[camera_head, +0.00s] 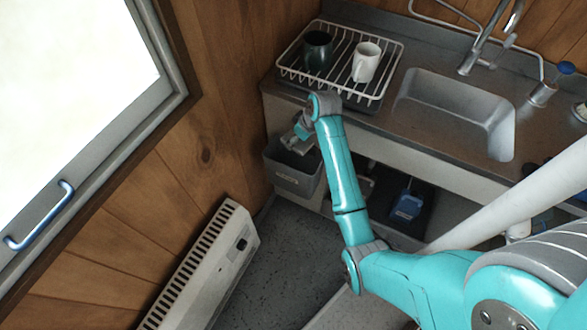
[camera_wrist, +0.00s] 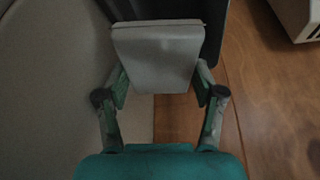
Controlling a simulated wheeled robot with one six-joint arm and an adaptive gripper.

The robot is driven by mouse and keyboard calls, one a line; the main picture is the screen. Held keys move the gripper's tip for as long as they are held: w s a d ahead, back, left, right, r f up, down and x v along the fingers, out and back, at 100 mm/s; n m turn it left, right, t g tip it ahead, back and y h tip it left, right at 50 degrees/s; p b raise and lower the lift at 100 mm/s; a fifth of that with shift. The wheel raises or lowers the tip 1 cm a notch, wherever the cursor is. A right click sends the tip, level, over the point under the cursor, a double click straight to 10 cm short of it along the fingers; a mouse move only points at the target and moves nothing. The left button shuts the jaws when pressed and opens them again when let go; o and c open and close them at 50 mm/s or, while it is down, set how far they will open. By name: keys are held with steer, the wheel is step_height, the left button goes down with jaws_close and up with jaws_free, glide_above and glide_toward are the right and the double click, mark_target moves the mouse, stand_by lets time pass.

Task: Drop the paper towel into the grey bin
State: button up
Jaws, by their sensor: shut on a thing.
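The grey bin (camera_head: 292,181) stands on the floor in the corner, against the wood wall and the left end of the sink unit. My gripper (camera_head: 301,133) is over the bin's open top in the head view. In the wrist view my gripper (camera_wrist: 158,78) is shut on a pale grey, flat, folded piece, which I take to be the paper towel (camera_wrist: 157,45). A dark surface (camera_wrist: 213,32), perhaps part of the bin, shows behind it. The inside of the bin is mostly hidden, and I cannot tell how far the towel is above the rim.
A dish rack (camera_head: 386,48) with a dark mug (camera_head: 318,50) and a white mug (camera_head: 366,62) stands on the counter above the bin. The sink (camera_head: 455,105) is to the right. A white heater (camera_head: 210,262) lines the left wall. The floor (camera_head: 280,260) between is clear.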

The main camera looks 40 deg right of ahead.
steer(key=o, duration=1.2)
steer(key=shift+r, duration=0.2)
steer(key=v, duration=1.1)
steer(key=shift+s+r, duration=0.1)
steer(key=shift+r, duration=0.25)
